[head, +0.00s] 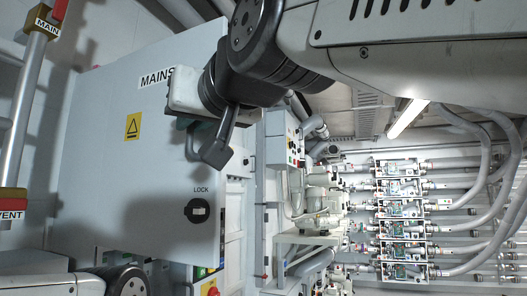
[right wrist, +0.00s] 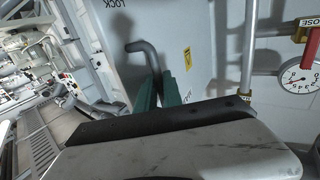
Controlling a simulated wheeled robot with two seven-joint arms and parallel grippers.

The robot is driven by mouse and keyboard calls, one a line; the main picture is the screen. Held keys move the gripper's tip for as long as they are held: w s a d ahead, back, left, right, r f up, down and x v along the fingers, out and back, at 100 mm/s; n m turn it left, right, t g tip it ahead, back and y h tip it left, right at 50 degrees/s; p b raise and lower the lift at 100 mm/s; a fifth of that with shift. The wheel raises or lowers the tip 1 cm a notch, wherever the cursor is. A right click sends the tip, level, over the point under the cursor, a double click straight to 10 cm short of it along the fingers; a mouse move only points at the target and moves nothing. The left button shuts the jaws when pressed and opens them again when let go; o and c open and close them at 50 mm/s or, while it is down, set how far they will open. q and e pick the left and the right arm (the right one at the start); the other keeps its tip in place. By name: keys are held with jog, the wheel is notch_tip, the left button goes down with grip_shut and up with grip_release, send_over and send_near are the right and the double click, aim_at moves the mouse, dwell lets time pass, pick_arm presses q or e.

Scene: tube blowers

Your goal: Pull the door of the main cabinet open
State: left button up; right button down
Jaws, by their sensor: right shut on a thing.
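The main cabinet door (head: 110,190) is a large pale panel marked MAINS, on the left of the head view. Its grey bent handle (head: 190,147) is partly hidden behind my right gripper (head: 184,124). In the right wrist view, the green fingers of my right gripper (right wrist: 159,88) are shut around the straight part of the handle (right wrist: 148,52), whose bent end sticks out beyond them. The door panel also shows there (right wrist: 195,22). My left gripper is not in view; only part of my left arm shows at the bottom left.
A black LOCK knob (head: 199,210) sits on the door below the handle. A pipe with red-handled valves (head: 24,110) runs along the left. A gauge (right wrist: 299,80) shows in the right wrist view. Pipes and a rack of tube units (head: 400,215) stand far right.

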jog(key=c, duration=1.8)
grip_release()
jog(key=shift+o, duration=0.2)
jog(key=v, duration=0.7)
jog(key=shift+s+d, duration=0.2)
jog(key=shift+s, duration=0.1)
